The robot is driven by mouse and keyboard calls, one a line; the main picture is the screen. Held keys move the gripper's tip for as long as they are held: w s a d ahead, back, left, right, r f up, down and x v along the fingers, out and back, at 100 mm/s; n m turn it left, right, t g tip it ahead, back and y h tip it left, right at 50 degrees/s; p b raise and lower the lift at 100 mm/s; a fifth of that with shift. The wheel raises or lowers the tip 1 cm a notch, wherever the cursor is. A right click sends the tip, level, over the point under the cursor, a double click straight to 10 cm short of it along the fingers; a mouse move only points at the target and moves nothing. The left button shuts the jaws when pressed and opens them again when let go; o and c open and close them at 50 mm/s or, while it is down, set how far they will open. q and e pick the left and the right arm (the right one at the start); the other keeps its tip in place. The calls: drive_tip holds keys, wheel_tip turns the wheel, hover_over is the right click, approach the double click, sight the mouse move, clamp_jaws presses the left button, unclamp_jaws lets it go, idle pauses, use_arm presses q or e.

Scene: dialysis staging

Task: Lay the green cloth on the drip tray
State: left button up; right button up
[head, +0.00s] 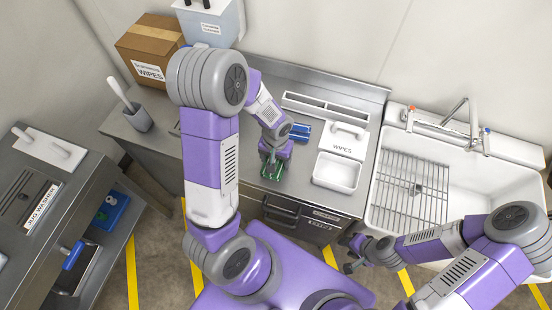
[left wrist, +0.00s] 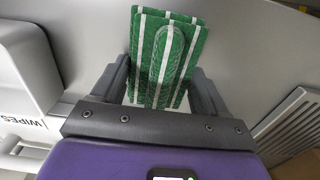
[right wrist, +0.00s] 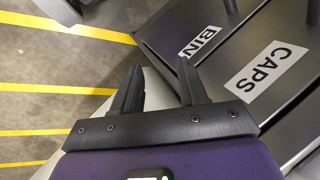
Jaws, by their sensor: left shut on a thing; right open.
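The green cloth (head: 274,174) with white stripes is folded and held in my left gripper (head: 270,162), over the counter's front part. In the left wrist view the cloth (left wrist: 168,58) stands out between the two fingers. A grey slatted tray (left wrist: 291,124) lies at the right of that view, apart from the cloth; it looks like the drip tray. In the head view my left arm hides most of that spot. My right gripper (head: 352,264) is open and empty in front of the drawers; its spread fingers (right wrist: 160,88) show in the right wrist view.
A grey cup (head: 138,118) and cardboard box (head: 150,45) are at left.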

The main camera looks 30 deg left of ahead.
use_arm(q)
drive_tip(key=shift+r, duration=0.1)
drive_tip(key=o, duration=0.9)
drive_tip(key=shift+o, duration=0.2)
